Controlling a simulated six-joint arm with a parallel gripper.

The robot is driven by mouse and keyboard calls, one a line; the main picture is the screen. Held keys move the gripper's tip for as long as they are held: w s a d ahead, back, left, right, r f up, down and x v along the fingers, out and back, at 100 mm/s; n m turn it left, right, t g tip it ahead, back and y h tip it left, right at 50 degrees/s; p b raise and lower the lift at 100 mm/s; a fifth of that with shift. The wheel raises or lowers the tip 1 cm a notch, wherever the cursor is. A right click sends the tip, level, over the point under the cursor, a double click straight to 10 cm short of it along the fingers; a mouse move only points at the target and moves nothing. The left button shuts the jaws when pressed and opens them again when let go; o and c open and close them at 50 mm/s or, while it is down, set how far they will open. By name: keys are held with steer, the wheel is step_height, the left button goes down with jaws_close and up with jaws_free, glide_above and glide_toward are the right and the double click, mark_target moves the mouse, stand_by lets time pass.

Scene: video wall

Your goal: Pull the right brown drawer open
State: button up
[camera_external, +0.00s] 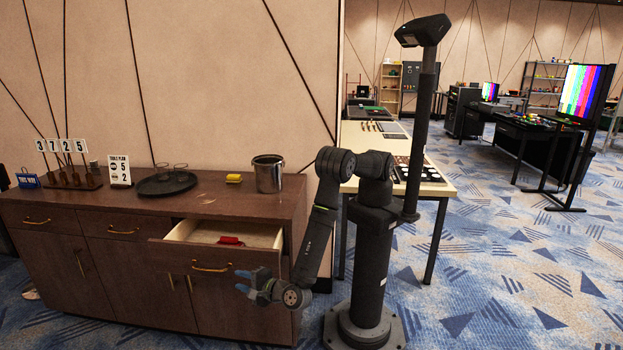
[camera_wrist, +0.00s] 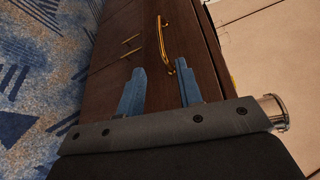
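The right brown drawer (camera_external: 200,255) of the sideboard stands pulled out, its pale inside showing with a red object (camera_external: 230,240) in it. Its brass bar handle (camera_external: 211,268) is on the front face. My gripper (camera_external: 250,284) is in front of and to the right of that handle. In the wrist view my gripper (camera_wrist: 158,70) has its two blue fingers spread, with nothing between them. A brass handle (camera_wrist: 163,42) lies beyond the fingertips, its near end close to the right finger; contact cannot be told.
The sideboard top (camera_external: 110,212) holds a metal pot (camera_external: 268,175), a yellow item (camera_external: 233,178), a dark tray with glasses (camera_external: 167,184) and number signs (camera_external: 62,146). Two other drawers are shut. Cupboard doors with upright handles (camera_external: 172,282) are below. Carpet in front is free.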

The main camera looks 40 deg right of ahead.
mark_target(211, 271)
steer(key=x, duration=1.6)
steer(key=shift+r, duration=0.1)
jaws_close()
